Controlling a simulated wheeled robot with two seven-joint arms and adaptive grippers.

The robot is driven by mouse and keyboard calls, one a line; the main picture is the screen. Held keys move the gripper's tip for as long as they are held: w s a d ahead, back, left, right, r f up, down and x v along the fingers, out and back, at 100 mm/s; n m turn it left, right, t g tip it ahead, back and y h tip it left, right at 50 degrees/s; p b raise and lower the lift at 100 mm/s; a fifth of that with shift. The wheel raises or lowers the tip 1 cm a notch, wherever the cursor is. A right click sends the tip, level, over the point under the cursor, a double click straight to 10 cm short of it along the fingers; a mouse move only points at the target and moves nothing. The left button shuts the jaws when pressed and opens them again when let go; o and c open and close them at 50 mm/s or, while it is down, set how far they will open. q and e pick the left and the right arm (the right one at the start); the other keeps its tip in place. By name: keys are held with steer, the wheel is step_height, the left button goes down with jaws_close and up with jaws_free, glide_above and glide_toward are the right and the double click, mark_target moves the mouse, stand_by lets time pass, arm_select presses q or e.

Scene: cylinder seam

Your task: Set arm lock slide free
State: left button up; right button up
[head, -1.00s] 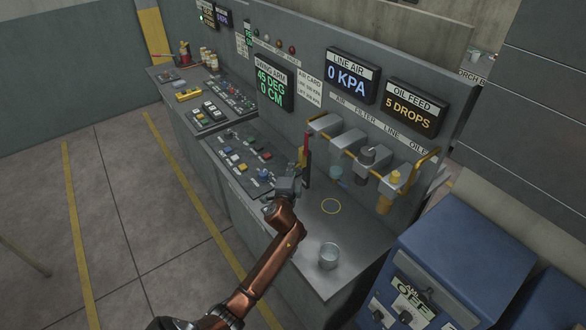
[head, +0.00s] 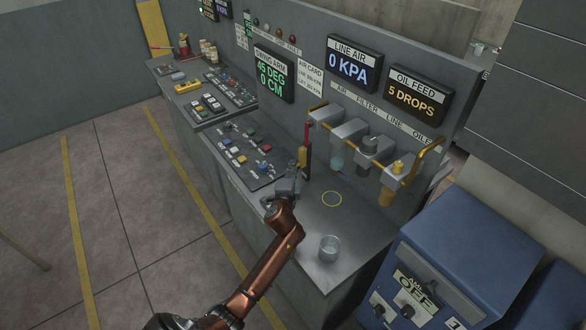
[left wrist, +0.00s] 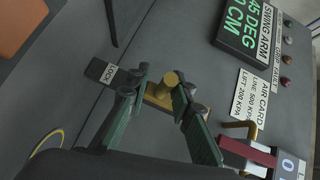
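In the left wrist view a brass lock slide knob (left wrist: 171,78) stands on a brass piece beside a dark plate labelled LOCK (left wrist: 108,73). My left gripper (left wrist: 163,82) has its two fingers spread on either side of the knob. The fingers look open; whether either one touches the knob is hard to tell. In the head view my left gripper (head: 290,180) is at the bench's back panel, just below a small yellow part (head: 302,157) under a red handle (head: 307,134). My right gripper is not in view.
The swing arm display (head: 272,75) reads 45 DEG, 0 CM. The line air display (head: 353,65) reads 0 KPA. Filter bowls hang at right. A blue cabinet (head: 450,260) stands right.

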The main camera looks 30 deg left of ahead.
arm_select(q)
steer(key=shift+o, duration=0.9)
steer(key=shift+s, duration=0.15)
steer(key=v, duration=1.1)
steer(key=shift+s, duration=0.3)
steer(key=shift+d, duration=0.2)
